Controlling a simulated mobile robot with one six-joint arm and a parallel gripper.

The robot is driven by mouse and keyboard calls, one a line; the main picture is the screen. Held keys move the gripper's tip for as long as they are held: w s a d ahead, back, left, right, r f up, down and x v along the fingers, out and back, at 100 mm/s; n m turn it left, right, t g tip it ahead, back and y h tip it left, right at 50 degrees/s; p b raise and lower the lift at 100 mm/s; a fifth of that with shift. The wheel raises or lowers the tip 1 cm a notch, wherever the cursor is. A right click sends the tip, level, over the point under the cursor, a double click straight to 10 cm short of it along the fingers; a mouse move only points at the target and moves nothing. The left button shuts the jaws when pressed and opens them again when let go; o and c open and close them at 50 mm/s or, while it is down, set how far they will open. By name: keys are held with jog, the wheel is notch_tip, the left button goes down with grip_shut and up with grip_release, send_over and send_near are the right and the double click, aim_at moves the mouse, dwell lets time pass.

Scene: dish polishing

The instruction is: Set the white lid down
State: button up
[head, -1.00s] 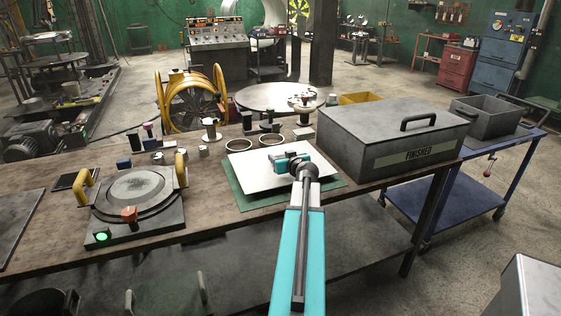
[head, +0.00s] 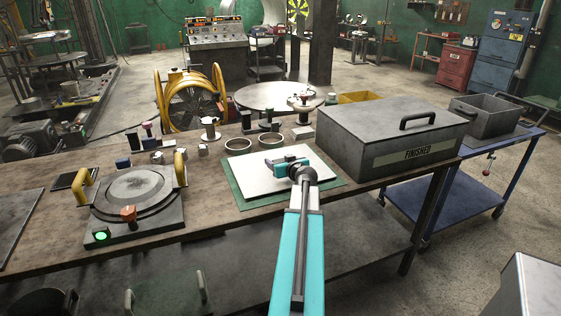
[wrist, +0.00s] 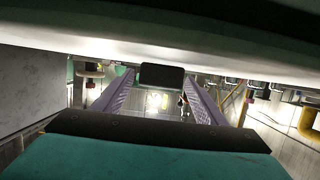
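The white lid (head: 265,183) is a flat square plate, lying level over the green mat (head: 243,202) on the workbench. My gripper (head: 274,163) reaches over it from the front. The pale edge of the lid (wrist: 120,47) runs across the top of that view. I cannot tell whether its underside touches the mat.
A grey box marked FINISHED (head: 385,140) stands close to the right. Two metal rings (head: 238,145) and several small pieces lie behind the mat. A round press-like fixture (head: 135,200) with yellow handles stands at left. Bare bench lies between it and the mat.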

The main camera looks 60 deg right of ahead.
jog(key=shift+r, duration=0.15)
notch_tip(320, 180, up, 3)
jog(key=b, duration=0.2)
send_over(291, 182)
jog(key=w, duration=0.1)
jog(key=shift+w+d+f, duration=0.2)
jog(key=shift+d, duration=0.2)
jog(key=shift+b+v, duration=0.5)
jog(key=shift+v, duration=0.35)
jog(key=shift+d+r, duration=0.15)
jog(key=shift+s, duration=0.1)
